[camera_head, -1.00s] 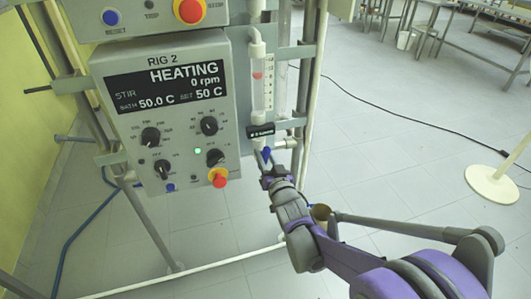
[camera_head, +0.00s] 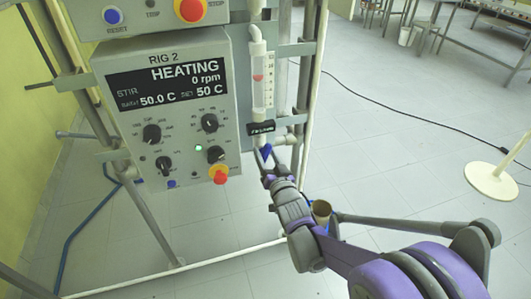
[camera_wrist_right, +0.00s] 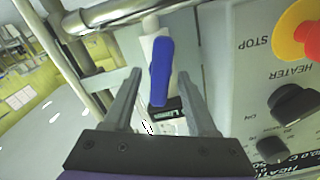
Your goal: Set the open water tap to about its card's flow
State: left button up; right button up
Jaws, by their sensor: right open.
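The water tap's blue lever (camera_head: 265,152) sits below the flow tube on the rig, and it shows large in the right wrist view (camera_wrist_right: 161,72). My right gripper (camera_head: 264,160) is open just below the lever. In the right wrist view its two fingers (camera_wrist_right: 158,100) stand apart on either side of the blue lever, with gaps; I cannot tell whether either touches it. A clear flow tube (camera_head: 262,80) with a red float near its upper middle stands above. A small black card (camera_head: 261,129) sits between tube and tap; its text is too small to read. My left gripper is not in view.
Vertical rig pipes (camera_head: 311,90) stand right of the tube.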

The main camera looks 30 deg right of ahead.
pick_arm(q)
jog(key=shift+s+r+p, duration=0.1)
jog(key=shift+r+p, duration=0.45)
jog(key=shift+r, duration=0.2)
pick_arm(e)
jog(key=v, duration=1)
jog(key=s+a+f+n+g+y, duration=0.2)
jog(key=s+a+f+n+g, duration=0.35)
jog(key=s, duration=0.45)
jog(key=s+a+f+n+g+y, duration=0.2)
jog(key=s+a+f+g, duration=0.3)
jog(key=s+a+g, duration=0.45)
pick_arm(q)
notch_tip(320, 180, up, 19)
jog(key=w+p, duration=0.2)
jog(key=p, duration=1.5)
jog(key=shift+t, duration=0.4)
pick_arm(e)
notch_tip(320, 180, up, 19)
jog(key=w+d+t, duration=0.1)
jog(key=d+t, duration=0.1)
jog(key=t, duration=0.1)
jog(key=shift+w+d+f+m, duration=0.15)
jog(key=shift+w+d+m, duration=0.1)
jog(key=shift+m, duration=0.1)
